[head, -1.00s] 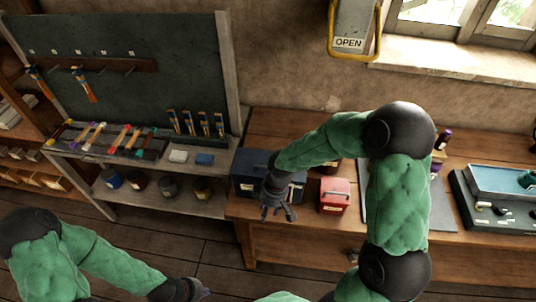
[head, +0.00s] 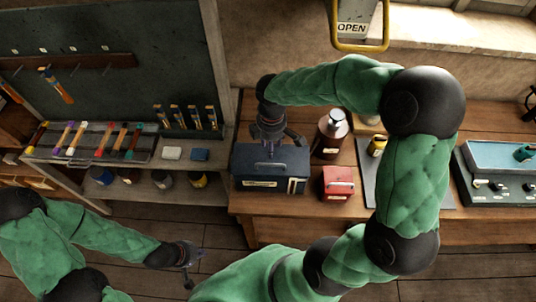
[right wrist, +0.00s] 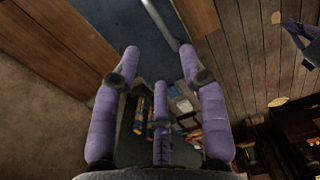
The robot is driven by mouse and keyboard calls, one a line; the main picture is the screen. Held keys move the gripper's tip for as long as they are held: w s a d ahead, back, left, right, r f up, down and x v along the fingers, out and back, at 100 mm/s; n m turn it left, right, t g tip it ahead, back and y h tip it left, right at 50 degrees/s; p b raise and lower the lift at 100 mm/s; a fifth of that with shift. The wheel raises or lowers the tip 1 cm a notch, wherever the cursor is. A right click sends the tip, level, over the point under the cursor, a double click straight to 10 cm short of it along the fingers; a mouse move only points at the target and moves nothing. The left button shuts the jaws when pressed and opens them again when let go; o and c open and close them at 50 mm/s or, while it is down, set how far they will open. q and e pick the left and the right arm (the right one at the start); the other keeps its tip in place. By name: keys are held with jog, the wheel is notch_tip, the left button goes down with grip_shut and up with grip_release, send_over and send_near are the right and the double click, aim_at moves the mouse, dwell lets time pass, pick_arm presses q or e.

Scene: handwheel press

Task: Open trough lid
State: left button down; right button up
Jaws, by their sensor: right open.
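The dark blue box with a lid, which I take for the trough (head: 268,183), stands shut at the left end of the wooden bench. My right gripper (head: 270,137) is just above its back edge, fingers spread and empty. In the right wrist view the open fingers (right wrist: 160,85) frame a blue surface (right wrist: 152,35) with a grey bar along it. I cannot tell whether any finger touches the box. My left gripper (head: 192,262) hangs over the floor in front of the shelf, with its fingers apart and nothing seen in them.
A red box (head: 338,183) with a handle stands right of the blue box. A brown bottle (head: 331,134) stands behind it. A tool shelf (head: 140,160) is on the left, and a case with a blue panel (head: 497,180) on the right. My right arm spans the bench.

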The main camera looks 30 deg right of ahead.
send_over(270, 160)
jog(key=s+a, duration=0.2)
jog(key=s, duration=0.1)
jog(key=f, duration=0.9)
jog(key=shift+w+d+f, duration=0.1)
jog(key=shift+d+f, duration=0.15)
jog(key=shift+f, duration=0.05)
grip_shut()
